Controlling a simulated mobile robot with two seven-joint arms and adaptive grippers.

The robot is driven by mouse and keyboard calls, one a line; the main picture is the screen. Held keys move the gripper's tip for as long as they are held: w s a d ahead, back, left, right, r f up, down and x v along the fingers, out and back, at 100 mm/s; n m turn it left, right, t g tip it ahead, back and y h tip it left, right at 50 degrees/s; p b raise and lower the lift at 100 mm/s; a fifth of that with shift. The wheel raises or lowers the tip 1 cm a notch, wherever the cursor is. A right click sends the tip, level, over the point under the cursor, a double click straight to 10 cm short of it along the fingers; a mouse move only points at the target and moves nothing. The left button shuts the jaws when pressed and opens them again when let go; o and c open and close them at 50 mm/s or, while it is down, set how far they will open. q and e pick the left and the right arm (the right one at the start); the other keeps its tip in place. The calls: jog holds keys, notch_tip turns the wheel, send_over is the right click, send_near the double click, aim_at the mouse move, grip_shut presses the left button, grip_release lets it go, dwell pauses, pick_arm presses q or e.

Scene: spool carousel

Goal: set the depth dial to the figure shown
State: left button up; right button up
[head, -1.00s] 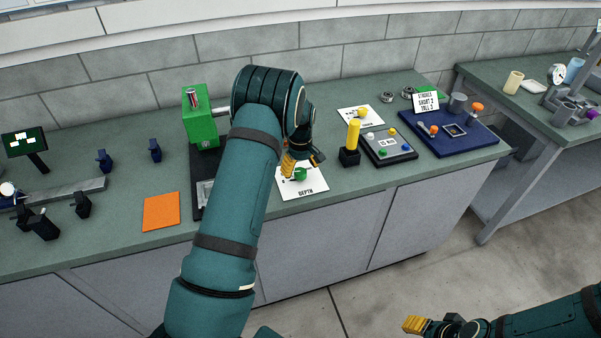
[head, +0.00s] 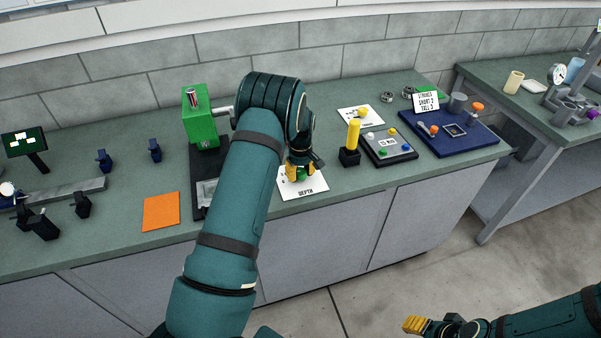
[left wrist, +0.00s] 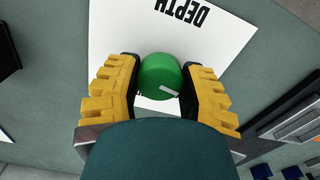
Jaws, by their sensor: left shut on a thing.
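The green depth dial (left wrist: 160,75) sits on a white card marked DEPTH (left wrist: 215,40). In the left wrist view the yellow fingers of my left gripper (left wrist: 162,92) are on both sides of the dial, shut on it. A small white mark shows on the dial's near edge. In the head view my left gripper (head: 301,172) covers most of the dial on its card (head: 312,187). The scale figures on the card cannot be read. My right gripper (head: 416,325) is low at the bottom right, away from the bench; its jaw opening is unclear.
A green machine block (head: 199,125) stands behind my left arm. A yellow handle on a black base (head: 353,138), a button panel (head: 388,146) and a blue tray (head: 470,139) with a sign stand to the right. An orange sheet (head: 161,211) lies left on the bench (head: 110,225).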

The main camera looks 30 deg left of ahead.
pick_arm(q)
jog(key=shift+m, duration=0.3)
jog(key=m+b, duration=0.2)
jog(key=m, duration=0.1)
jog(key=shift+f, duration=0.1)
jog(key=shift+s+m+b, duration=0.1)
jog(key=shift+m+b, duration=0.4)
jog(key=shift+m, duration=1.5)
jog(key=o, duration=1.2)
